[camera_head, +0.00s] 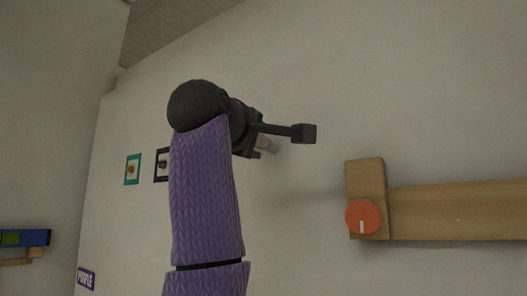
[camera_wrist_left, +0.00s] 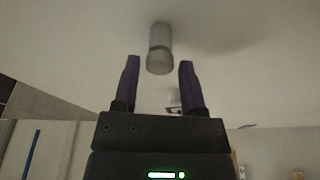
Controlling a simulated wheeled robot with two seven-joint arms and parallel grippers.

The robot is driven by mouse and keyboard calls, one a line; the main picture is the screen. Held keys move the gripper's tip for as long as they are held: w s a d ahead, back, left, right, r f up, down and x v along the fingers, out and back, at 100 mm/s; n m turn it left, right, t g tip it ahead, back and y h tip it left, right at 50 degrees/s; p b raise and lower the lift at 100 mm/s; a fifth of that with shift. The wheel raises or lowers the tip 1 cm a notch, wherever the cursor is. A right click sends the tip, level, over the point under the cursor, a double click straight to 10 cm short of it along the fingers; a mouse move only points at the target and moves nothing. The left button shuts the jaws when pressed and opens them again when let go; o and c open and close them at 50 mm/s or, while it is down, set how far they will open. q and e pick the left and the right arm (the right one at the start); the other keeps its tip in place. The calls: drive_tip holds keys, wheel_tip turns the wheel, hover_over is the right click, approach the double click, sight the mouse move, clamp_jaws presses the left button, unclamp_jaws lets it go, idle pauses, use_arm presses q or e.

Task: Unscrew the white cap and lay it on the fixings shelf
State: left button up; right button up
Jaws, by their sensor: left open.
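The white cap (camera_wrist_left: 159,64) shows in the left wrist view as the pale end of a grey cylinder (camera_wrist_left: 160,36) that stands out from the wall. In the head view a pale bit of this fitting (camera_head: 268,144) shows behind my left gripper (camera_head: 283,143), which covers most of it. My left gripper is open, and in the left wrist view its two dark fingers (camera_wrist_left: 160,65) are to either side of the cap, with a gap on each side. I cannot tell which thing in view is the fixings shelf. My right gripper is not in view.
A wooden board (camera_head: 455,212) with an orange knob (camera_head: 363,217) is on the wall at right. Two small framed pictures, one teal (camera_head: 132,169), hang at left. The wall above my arm is clear.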

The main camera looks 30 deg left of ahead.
use_arm(q)
drive_tip(key=m, duration=0.4)
drive_tip(key=shift+f+t+h+b, duration=0.2)
drive_tip(key=shift+t+h+b, duration=0.1)
drive_tip(key=shift+t+b, duration=0.1)
drive_tip(key=m+h, duration=0.1)
drive_tip(key=m, duration=0.4)
drive_tip(key=shift+a+t, duration=0.15)
drive_tip(key=shift+t, duration=0.25)
drive_tip(key=m+h, duration=0.1)
drive_tip(key=m, duration=0.3)
drive_tip(key=m+h, duration=0.2)
drive_tip(key=m, duration=0.2)
drive_tip(key=shift+a+r+m, duration=0.1)
drive_tip(key=shift+m, duration=0.3)
clamp_jaws()
drive_tip(key=n, duration=0.2)
drive_tip(key=n+y, duration=0.1)
drive_tip(key=n, duration=0.1)
drive_tip(key=shift+s+d, duration=0.1)
drive_tip(key=shift+d, duration=0.1)
drive_tip(key=shift+n+y, duration=0.5)
drive_tip(key=shift+n, duration=0.6)
drive_tip(key=n, duration=0.3)
drive_tip(key=n+y, duration=0.1)
drive_tip(key=n, duration=0.2)
drive_tip(key=shift+r+g+y+p, duration=0.15)
drive_tip(key=shift+g+y+p, duration=0.15)
drive_tip(key=shift+p, duration=0.05)
drive_tip(key=shift+n, duration=0.4)
